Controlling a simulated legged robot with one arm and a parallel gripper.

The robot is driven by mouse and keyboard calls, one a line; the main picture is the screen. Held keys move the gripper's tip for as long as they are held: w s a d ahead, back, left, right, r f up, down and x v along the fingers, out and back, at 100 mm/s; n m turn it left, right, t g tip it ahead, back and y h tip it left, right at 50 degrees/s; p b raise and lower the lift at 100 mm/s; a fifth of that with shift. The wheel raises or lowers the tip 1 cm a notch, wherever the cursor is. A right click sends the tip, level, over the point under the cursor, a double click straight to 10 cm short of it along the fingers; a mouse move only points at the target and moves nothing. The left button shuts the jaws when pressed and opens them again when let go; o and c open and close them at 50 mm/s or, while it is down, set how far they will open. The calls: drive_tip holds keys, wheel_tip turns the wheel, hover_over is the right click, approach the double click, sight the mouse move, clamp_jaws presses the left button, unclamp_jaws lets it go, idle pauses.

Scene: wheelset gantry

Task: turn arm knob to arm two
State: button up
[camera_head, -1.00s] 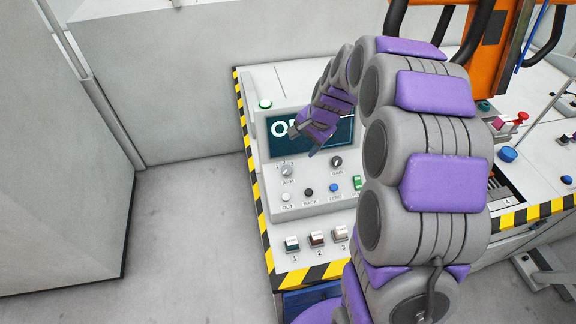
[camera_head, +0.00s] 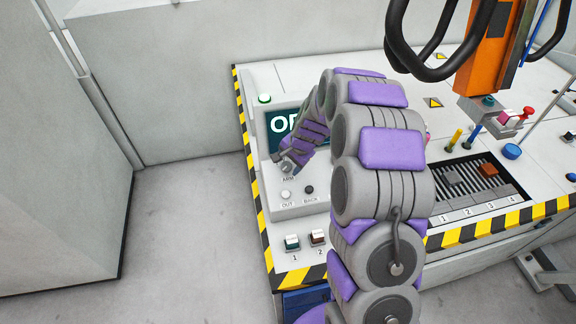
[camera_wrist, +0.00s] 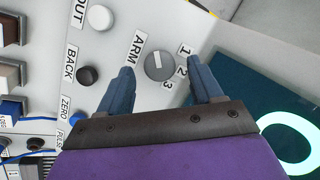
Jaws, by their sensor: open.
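The grey ARM knob (camera_wrist: 160,65) is near the middle of the wrist view, with a white mark on its upper part. The numbers 1, 2 and 3 stand along its right side; I cannot tell which one the mark selects. My gripper (camera_wrist: 161,68) is open, with one blue-grey finger on each side of the knob in the picture. I cannot tell whether they touch it. In the head view my gripper (camera_head: 285,164) is at the ARM label on the control panel (camera_head: 325,197) and largely covers the knob.
The OUT button (camera_wrist: 98,17) and the BACK button (camera_wrist: 88,75) are beside the knob. The screen (camera_wrist: 265,105) is on its other side. In the head view, several numbered switches line the console's front, and an orange column (camera_head: 490,50) stands at the back right.

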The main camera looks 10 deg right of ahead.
drive_tip(key=shift+w+a+f, duration=0.15)
drive_tip(key=shift+w+f, duration=0.05)
drive_tip(key=shift+f, duration=0.45)
drive_tip(key=shift+c, duration=0.2)
drive_tip(key=c, duration=1)
drive_tip(key=shift+r+n+p, duration=0.15)
drive_tip(key=shift+n+p, duration=0.45)
drive_tip(key=shift+p, duration=0.15)
drive_tip(key=shift+n, duration=0.3)
drive_tip(key=o, duration=1)
drive_tip(key=shift+o, duration=0.2)
drive_tip(key=p+v, duration=0.3)
drive_tip(key=v, duration=1.4)
drive_tip(key=shift+w+a, duration=0.2)
drive_tip(key=shift+w, duration=0.15)
